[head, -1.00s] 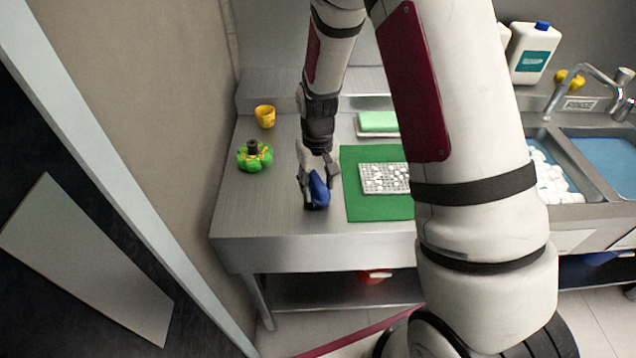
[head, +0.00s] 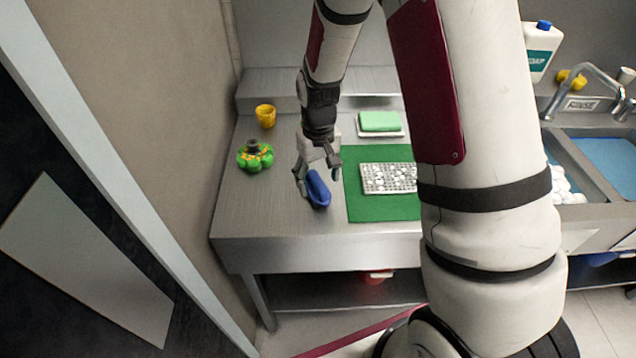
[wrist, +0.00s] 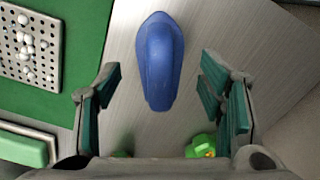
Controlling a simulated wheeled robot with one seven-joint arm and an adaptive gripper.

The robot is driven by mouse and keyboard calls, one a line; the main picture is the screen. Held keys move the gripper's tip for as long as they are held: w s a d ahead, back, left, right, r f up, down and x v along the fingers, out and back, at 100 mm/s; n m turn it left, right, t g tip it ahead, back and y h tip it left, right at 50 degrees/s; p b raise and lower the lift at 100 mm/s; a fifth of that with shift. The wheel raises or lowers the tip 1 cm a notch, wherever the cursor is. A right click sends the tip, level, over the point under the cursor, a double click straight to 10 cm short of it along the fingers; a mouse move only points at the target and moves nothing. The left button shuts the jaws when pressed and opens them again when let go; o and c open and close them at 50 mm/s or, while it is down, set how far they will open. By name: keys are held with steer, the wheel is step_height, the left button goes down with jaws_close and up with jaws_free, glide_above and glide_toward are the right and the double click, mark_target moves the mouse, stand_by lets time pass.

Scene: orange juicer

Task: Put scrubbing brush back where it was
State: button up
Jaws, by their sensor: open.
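The scrubbing brush (head: 318,189) has a blue body and lies on the steel counter, left of the green mat. My gripper (head: 316,178) is open just above and behind it. In the wrist view the blue brush (wrist: 159,60) lies ahead of the open fingers of my gripper (wrist: 165,95), and nothing is held between them. The brush's underside is hidden.
A green mat (head: 372,209) with a perforated tray (head: 388,178) lies to the right. A green sponge (head: 379,121) sits on a white dish behind it. A green-and-yellow object (head: 254,155) and a yellow cup (head: 265,116) stand left. The front-left counter is clear.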

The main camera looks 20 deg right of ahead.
mark_target(318, 180)
steer(key=s+r+t+b, duration=0.1)
steer(key=s+r, duration=0.3)
steer(key=r, duration=0.7)
steer(key=s+r+t, duration=0.1)
steer(key=s+r, duration=0.3)
steer(key=r, duration=0.7)
steer(key=s+r+t, duration=0.1)
steer(key=s+r, duration=0.2)
steer(key=s, duration=0.3)
steer(key=s+r+t, duration=0.2)
steer(key=s+r, duration=0.1)
steer(key=s, duration=0.4)
steer(key=shift+s+m+t, duration=0.2)
steer(key=shift+m+t, duration=0.1)
steer(key=shift+m, duration=0.1)
